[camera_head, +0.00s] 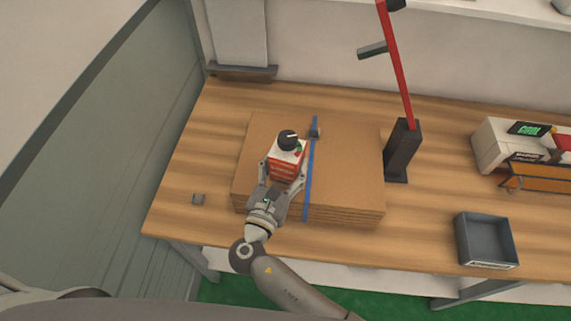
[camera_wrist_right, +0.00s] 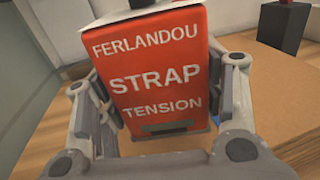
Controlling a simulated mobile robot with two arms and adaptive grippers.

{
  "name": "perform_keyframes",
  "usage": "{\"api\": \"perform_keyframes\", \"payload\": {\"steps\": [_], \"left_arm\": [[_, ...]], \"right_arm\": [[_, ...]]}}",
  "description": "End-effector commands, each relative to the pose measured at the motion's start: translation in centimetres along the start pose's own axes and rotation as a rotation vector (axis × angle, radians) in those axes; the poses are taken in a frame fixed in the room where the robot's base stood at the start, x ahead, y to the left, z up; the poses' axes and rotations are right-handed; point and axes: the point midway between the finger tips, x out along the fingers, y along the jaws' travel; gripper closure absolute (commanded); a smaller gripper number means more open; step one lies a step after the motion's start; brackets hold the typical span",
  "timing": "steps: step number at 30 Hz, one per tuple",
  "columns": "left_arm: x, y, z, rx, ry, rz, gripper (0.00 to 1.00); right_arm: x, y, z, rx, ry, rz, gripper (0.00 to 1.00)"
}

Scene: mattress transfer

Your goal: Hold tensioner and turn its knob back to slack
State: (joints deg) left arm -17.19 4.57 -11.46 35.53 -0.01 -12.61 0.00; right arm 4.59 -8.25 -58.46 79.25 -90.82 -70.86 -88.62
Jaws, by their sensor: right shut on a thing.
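The strap tensioner (camera_head: 285,167) is a red and white box with a black knob (camera_head: 288,139) on top and a small green mark beside the knob. It is above or on the stack of brown cardboard (camera_head: 345,165); I cannot tell if it touches. My right gripper (camera_head: 284,176) is shut on the tensioner, one finger on each side. A blue strap (camera_head: 309,170) runs across the stack, right of the tensioner. My left gripper is not in view.
A black post with a red lever (camera_head: 398,75) stands right of the stack. Further right are a grey bin (camera_head: 485,240) and a white machine (camera_head: 497,145). The table left of the stack is mostly clear.

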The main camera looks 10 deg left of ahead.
Motion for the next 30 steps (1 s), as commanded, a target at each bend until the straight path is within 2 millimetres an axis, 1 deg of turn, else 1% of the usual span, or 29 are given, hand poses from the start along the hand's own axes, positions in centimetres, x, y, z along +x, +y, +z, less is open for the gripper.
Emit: {"api": "perform_keyframes", "payload": {"steps": [30], "left_arm": [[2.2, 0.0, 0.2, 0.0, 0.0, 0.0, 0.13]], "right_arm": [[0.1, 0.1, -2.6, 0.002, -0.006, 0.0, 0.89]]}}
